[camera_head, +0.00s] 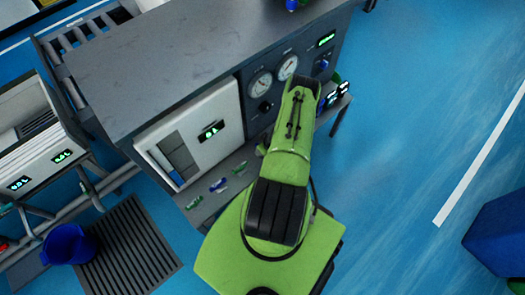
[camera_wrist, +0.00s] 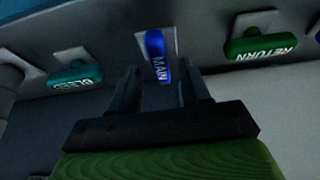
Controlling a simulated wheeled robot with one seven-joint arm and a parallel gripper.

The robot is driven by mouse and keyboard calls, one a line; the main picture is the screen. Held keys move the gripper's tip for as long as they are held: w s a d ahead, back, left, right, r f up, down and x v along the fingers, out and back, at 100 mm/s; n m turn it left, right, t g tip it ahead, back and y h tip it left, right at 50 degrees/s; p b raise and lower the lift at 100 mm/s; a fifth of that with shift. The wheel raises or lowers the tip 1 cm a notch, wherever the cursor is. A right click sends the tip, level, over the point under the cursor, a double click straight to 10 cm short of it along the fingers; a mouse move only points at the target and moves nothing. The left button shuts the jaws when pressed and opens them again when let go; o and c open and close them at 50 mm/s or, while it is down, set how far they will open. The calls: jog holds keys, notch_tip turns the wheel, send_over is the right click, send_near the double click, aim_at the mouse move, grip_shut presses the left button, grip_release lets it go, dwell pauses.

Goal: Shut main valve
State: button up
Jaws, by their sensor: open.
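The main valve handle (camera_wrist: 155,45) is a blue bar lettered MAIN on a pale plate. It stands upright in the wrist view, crosswise to the two handles beside it. My gripper (camera_wrist: 159,77) is open, its dark fingers on either side of the handle's lower end. I see no clear contact between fingers and handle. In the head view my green arm reaches over the grey bench's front, and my gripper is hidden there.
A teal BLEED handle (camera_wrist: 75,75) is at left and a green RETURN handle (camera_wrist: 262,46) at right. The grey bench (camera_head: 185,55) carries gauges (camera_head: 261,85) and a white panel (camera_head: 195,135). A blue bucket (camera_head: 67,244) stands by a floor grate (camera_head: 130,250). The right floor is mostly clear.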

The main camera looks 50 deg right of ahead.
jog(key=shift+x, duration=0.9)
jog(key=shift+r, duration=0.1)
jog(key=shift+c, duration=0.2)
grip_shut()
